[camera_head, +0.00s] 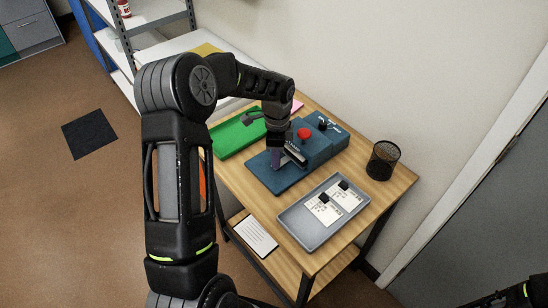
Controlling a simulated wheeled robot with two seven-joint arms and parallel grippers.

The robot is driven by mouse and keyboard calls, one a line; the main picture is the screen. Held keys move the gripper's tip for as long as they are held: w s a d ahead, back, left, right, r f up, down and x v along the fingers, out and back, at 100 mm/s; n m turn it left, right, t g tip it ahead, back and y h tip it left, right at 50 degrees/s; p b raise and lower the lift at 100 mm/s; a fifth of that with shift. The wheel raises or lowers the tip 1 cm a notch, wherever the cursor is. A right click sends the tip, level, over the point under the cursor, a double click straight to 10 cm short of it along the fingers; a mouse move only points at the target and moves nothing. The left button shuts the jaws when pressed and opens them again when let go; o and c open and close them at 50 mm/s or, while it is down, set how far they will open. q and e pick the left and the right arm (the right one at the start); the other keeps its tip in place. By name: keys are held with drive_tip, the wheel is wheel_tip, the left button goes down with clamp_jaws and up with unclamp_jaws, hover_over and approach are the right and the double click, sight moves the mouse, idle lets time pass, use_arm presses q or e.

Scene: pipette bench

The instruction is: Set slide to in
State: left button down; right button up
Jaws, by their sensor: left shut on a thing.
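A blue bench device (322,147) stands on the wooden table, with a raised block at the back right, a red button (304,133), a black knob (322,124) and a flat base plate toward the front left. My left gripper (287,158) reaches down over the base plate, beside the raised block. It is shut on what looks like the slide, a small part at the block's front side. The fingers and wrist hide most of it, so its exact position cannot be told.
A grey tray (291,222) with two white cards and black knobs lies at the front of the table. A black mesh cup (383,160) stands at the right edge. A green tray (233,137) lies left of the device. The wall is close behind.

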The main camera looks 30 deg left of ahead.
use_arm(q)
drive_tip(key=shift+w+r, duration=0.15)
drive_tip(key=shift+w, duration=0.1)
drive_tip(key=c, duration=1.4)
unclamp_jaws()
drive_tip(key=shift+w, duration=0.1)
drive_tip(key=shift+o, duration=1)
wheel_tip(320, 180, up, 8)
drive_tip(key=shift+f+b, duration=0.15)
drive_tip(key=shift+b, duration=0.55)
drive_tip(key=shift+s+f, duration=0.1)
drive_tip(key=shift+s, duration=0.1)
